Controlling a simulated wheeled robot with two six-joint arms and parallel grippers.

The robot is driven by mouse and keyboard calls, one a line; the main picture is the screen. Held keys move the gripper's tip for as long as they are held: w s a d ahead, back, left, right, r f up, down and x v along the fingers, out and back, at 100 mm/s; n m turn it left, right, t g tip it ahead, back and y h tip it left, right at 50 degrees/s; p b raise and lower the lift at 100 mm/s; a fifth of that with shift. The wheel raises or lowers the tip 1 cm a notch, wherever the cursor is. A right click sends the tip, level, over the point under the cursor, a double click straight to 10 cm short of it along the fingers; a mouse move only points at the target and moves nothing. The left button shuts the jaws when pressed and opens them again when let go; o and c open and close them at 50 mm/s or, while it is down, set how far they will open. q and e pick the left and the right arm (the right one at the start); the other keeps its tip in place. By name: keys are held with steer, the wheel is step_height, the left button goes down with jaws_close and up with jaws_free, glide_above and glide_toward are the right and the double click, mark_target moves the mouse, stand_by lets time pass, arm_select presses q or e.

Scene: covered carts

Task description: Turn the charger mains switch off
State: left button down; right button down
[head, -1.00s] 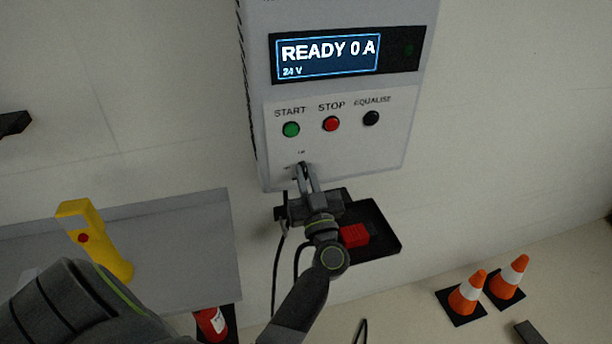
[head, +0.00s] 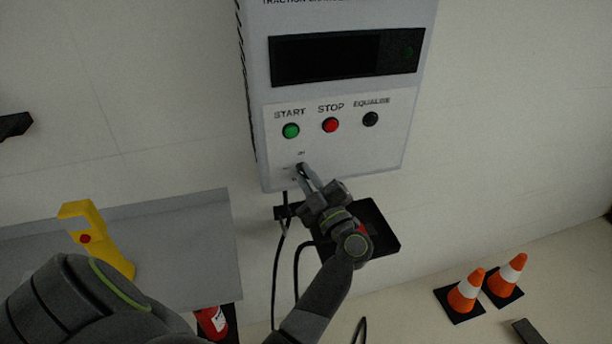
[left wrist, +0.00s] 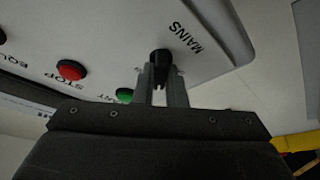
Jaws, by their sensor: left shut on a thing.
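The charger (head: 385,155) is a pale wall box with a dark, blank display (head: 345,58) and START, STOP and EQUALISE buttons. The mains switch is a black knob at the lower left of its panel; in the left wrist view the mains switch (left wrist: 160,58) sits beside the word MAINS. My left gripper (head: 304,174) is shut on the mains switch, its two fingers on either side of it, as the left wrist view (left wrist: 160,78) also shows. The gripper hides part of the switch and its markings in the head view. My right gripper is not in view.
A black shelf (head: 385,240) with a red item is below the charger, partly behind my left arm. Cables hang beneath. A grey shelf (head: 190,250) with a yellow device (head: 95,240) stands at left. Orange cones (head: 468,290) stand on the floor at right.

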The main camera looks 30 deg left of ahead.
arm_select(q)
steer(key=n+g, duration=0.1)
steer(key=n, duration=0.2)
steer(key=n+g, duration=0.1)
steer(key=n, duration=0.2)
steer(key=shift+n+g+h, duration=0.3)
steer(key=shift+h, duration=0.1)
steer(key=shift+n+g+h+b, duration=0.4)
steer(key=shift+n+h+b, duration=0.25)
steer(key=shift+n, duration=1.55)
steer(key=shift+r, duration=0.1)
steer(key=c, duration=1.5)
jaws_free()
